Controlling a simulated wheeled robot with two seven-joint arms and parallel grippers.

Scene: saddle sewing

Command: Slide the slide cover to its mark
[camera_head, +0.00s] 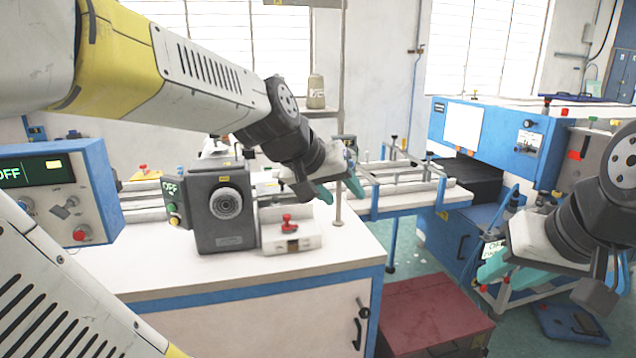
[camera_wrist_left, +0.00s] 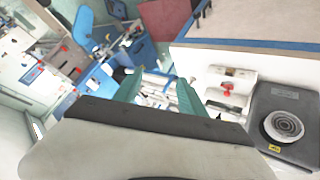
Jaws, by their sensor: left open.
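A white box (camera_head: 290,238) with a red knob (camera_head: 287,222) on it stands on the workbench, beside a dark grey machine (camera_head: 222,210) with a round dial. It looks like the slide cover unit, but I cannot tell the cover or a mark apart. The box also shows in the left wrist view (camera_wrist_left: 245,78), right of the fingers. My left gripper (camera_head: 338,190) is open and empty, above and to the right of the box, apart from it; its teal fingers also show in the left wrist view (camera_wrist_left: 158,90). My right gripper (camera_head: 495,272) hangs at the right; its jaw opening is unclear.
A blue control box (camera_head: 58,205) with an "OFF" display stands at the left. Rails (camera_head: 410,190) run behind the bench towards a large blue and white machine (camera_head: 490,130). A thin post (camera_head: 338,130) rises near my left gripper. The bench front (camera_head: 330,262) is clear.

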